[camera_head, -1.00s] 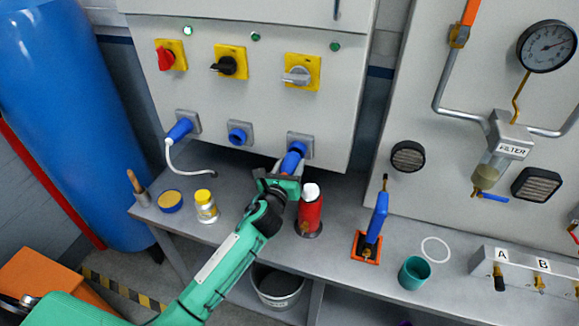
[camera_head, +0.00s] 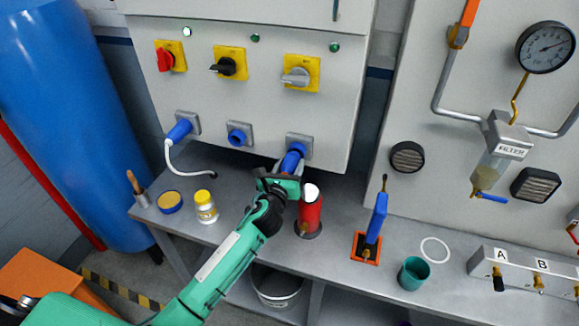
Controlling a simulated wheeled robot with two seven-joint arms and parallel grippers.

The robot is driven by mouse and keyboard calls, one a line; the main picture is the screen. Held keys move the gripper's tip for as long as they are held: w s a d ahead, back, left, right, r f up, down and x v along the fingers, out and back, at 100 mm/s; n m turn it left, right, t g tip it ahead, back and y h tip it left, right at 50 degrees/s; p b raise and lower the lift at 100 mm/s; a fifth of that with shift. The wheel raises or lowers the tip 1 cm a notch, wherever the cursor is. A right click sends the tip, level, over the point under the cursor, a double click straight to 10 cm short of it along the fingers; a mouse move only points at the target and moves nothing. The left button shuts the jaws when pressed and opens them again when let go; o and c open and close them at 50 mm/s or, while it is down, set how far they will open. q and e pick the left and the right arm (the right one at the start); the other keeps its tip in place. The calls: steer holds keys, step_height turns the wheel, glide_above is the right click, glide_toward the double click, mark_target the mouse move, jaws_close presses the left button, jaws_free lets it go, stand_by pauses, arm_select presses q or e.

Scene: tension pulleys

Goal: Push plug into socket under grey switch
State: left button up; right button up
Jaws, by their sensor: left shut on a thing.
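The grey switch (camera_head: 298,77) on its yellow plate is at the right of the grey panel. Below it is a square socket (camera_head: 304,147). A blue plug (camera_head: 291,160) is at this socket, its front end meeting the socket opening and its body slanting down towards my gripper. How deep it sits I cannot tell. My left gripper (camera_head: 280,178) is shut on the plug's lower end, just above the bench; its fingers are partly hidden. My right gripper is not in view.
Another blue plug (camera_head: 179,131) with a white cable is in the left socket. The middle socket (camera_head: 238,134) has no plug with a cable. A red bottle (camera_head: 311,212) stands close right of my gripper. A yellow-capped jar (camera_head: 205,207) and a blue tool (camera_head: 377,218) stand on the bench.

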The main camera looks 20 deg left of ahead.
arm_select(q)
steer(key=shift+w, duration=0.5)
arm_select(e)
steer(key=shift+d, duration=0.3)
arm_select(q)
steer(key=shift+w, duration=0.65)
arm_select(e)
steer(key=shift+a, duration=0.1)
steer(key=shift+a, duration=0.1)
arm_select(q)
steer(key=o, duration=1.4)
steer(key=shift+c, duration=0.2)
steer(key=shift+s, duration=0.15)
steer(key=shift+s+f, duration=0.1)
steer(key=shift+s, duration=0.2)
steer(key=s+b, duration=0.3)
steer(key=s, duration=1)
steer(key=shift+a, duration=0.15)
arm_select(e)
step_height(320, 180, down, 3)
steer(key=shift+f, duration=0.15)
